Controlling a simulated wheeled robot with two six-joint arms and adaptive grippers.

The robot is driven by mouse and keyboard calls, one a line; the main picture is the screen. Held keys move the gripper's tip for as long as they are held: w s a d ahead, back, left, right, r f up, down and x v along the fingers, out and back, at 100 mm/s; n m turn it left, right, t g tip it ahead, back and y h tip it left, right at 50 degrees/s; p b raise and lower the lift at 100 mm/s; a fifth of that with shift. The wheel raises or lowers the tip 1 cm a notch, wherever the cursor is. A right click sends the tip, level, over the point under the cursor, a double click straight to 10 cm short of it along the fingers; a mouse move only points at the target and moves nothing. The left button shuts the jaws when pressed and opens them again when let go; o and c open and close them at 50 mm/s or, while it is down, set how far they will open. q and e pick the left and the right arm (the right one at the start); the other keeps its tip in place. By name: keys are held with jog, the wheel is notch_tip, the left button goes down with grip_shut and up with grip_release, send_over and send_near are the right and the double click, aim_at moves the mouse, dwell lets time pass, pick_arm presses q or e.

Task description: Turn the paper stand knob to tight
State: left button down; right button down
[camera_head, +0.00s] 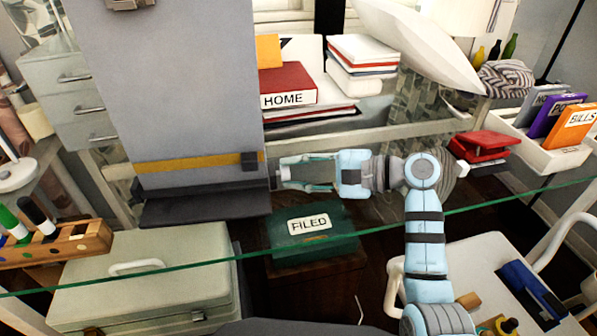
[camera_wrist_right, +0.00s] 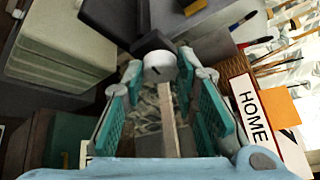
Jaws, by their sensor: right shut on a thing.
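The paper stand (camera_head: 172,85) is a tall grey panel at the left of the head view. A yellow band crosses its lower part above a dark base. My right gripper (camera_head: 279,172) reaches in from the right to the stand's lower right edge. In the wrist view the knob (camera_wrist_right: 160,68) is a small pale round piece with a dark mark, beside a dark part of the stand (camera_wrist_right: 117,18). The right gripper's fingers are shut on the knob from both sides. My left gripper is not in view.
A green FILED box (camera_head: 312,242) sits just below the right gripper. A red HOME book (camera_head: 285,85) and a white book stack (camera_head: 362,62) lie behind. A beige case (camera_head: 150,285) stands front left. A glass edge (camera_head: 385,228) crosses the foreground.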

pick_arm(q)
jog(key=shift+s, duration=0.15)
pick_arm(e)
jog(key=shift+r+m+g+p, duration=0.2)
jog(key=shift+m+g+p, duration=0.3)
jog(key=shift+m+p, duration=0.1)
jog(key=shift+w+m+g+h+p, duration=0.1)
jog(key=shift+m+g+h+p, duration=0.35)
jog(key=shift+m, duration=0.35)
jog(key=shift+w+m+g+h, duration=0.1)
jog(key=shift+m+g+h, duration=0.4)
jog(key=shift+m, duration=0.2)
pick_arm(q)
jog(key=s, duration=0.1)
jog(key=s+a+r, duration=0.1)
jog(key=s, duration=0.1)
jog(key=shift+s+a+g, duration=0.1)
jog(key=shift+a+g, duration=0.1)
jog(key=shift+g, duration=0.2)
pick_arm(e)
jog(key=shift+m+g, duration=0.25)
jog(key=shift+m, duration=0.05)
jog(key=c, duration=1.6)
grip_release()
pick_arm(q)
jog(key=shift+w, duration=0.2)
pick_arm(e)
jog(key=shift+o, duration=0.2)
